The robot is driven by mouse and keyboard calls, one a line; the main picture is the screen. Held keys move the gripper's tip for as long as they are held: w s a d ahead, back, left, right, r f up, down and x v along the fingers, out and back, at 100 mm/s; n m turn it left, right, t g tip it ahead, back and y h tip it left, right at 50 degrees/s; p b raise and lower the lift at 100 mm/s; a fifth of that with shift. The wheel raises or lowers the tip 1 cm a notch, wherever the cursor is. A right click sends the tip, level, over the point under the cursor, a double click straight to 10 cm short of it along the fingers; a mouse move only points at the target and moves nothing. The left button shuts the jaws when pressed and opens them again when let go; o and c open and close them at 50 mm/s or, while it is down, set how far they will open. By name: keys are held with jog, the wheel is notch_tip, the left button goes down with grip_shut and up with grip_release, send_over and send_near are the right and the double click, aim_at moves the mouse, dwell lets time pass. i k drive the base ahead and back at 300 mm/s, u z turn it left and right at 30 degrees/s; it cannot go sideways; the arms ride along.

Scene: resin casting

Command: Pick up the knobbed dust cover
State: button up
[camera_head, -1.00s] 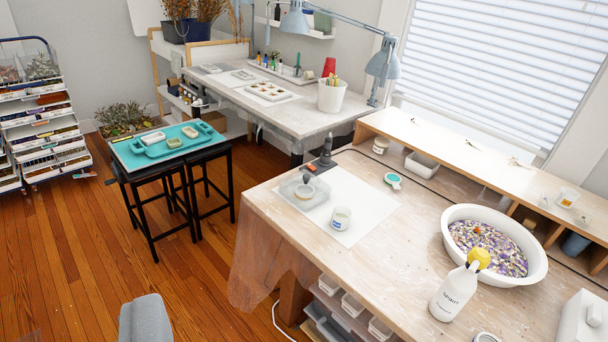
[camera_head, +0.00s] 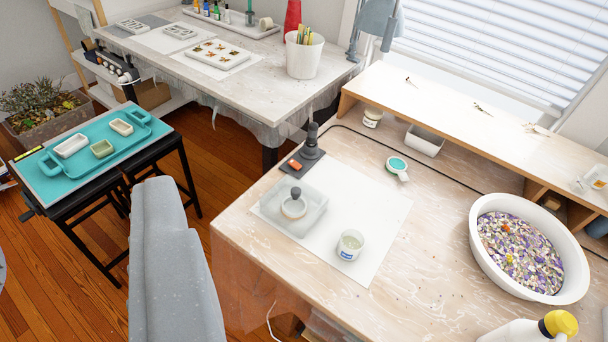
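The knobbed dust cover is a clear, low box-shaped cover (camera_head: 270,211) with a dark round knob on top. It sits on a white sheet (camera_head: 375,205) on the near wooden workbench, in the middle of the view. A pale round shape shows at the base of the knob. Nothing is touching the cover from above. A grey, speckled part of my own arm rises from the bottom left, well left of the cover and apart from it. No gripper fingers can be made out.
A small labelled jar (camera_head: 350,245) stands right of the cover; a dark stand (camera_head: 312,150) is close behind it. A white basin of petals (camera_head: 478,262) and a yellow-capped bottle (camera_head: 530,330) are at right. A teal tray (camera_head: 107,152) lies on the left stool. The bench's centre is fairly clear.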

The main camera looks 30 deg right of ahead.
aim_at(295, 206)
jog(key=z, duration=0.1)
jog(key=i, duration=0.85)
jog(key=z, duration=0.15)
